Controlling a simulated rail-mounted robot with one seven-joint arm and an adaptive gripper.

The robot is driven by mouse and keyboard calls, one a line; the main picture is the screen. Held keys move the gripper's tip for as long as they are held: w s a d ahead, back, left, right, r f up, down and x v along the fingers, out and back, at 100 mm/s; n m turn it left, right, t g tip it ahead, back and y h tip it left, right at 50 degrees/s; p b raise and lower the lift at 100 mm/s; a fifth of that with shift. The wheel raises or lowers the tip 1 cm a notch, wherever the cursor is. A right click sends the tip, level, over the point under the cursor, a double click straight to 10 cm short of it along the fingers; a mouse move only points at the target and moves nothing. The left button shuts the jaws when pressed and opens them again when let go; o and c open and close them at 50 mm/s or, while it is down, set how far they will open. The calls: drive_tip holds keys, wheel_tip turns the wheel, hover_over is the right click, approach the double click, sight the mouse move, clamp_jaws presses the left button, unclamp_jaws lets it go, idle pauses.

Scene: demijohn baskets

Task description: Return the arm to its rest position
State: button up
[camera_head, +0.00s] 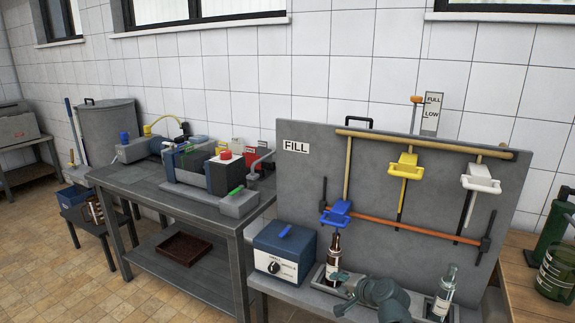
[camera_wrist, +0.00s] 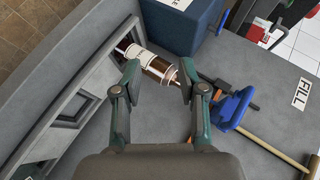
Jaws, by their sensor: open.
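My gripper (camera_wrist: 158,80) is open, with its two green-grey fingers spread apart in the wrist view. Its green-grey body (camera_head: 388,298) shows at the bottom of the head view, low over the fill bench. A brown bottle with a white label (camera_head: 334,258) stands in a recess of the bench, just beyond the fingers. In the wrist view the bottle (camera_wrist: 146,62) shows ahead of the fingers, with its neck reaching toward the gap between the fingertips. I cannot tell whether a finger touches it.
A blue box with a dial (camera_head: 284,252) stands left of the bottle. The grey FILL panel (camera_head: 318,185) rises behind, with blue (camera_head: 337,213), yellow (camera_head: 406,166) and white (camera_head: 480,178) holders. A clear bottle (camera_head: 443,293) stands right of my gripper. A cluttered grey table (camera_head: 160,197) is at left.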

drive_tip(key=s+a+f+n+g+h+p, duration=0.1)
drive_tip(key=s+f+n+g+p, duration=0.3)
drive_tip(key=s+f, duration=0.7)
drive_tip(key=s+f+n+g+h, duration=0.1)
drive_tip(key=s+f+n+g, duration=0.1)
drive_tip(key=s+f+g, duration=0.9)
drive_tip(key=s+f+n+g+h+p, duration=0.1)
drive_tip(key=s+f+p, duration=0.2)
drive_tip(key=s, duration=1)
drive_tip(key=s+f+n+g+h+p, duration=0.1)
drive_tip(key=s+f+n+h+p, duration=0.1)
drive_tip(key=s+f, duration=0.5)
drive_tip(key=s+p, duration=0.1)
drive_tip(key=s, duration=0.5)
drive_tip(key=shift+f, duration=0.4)
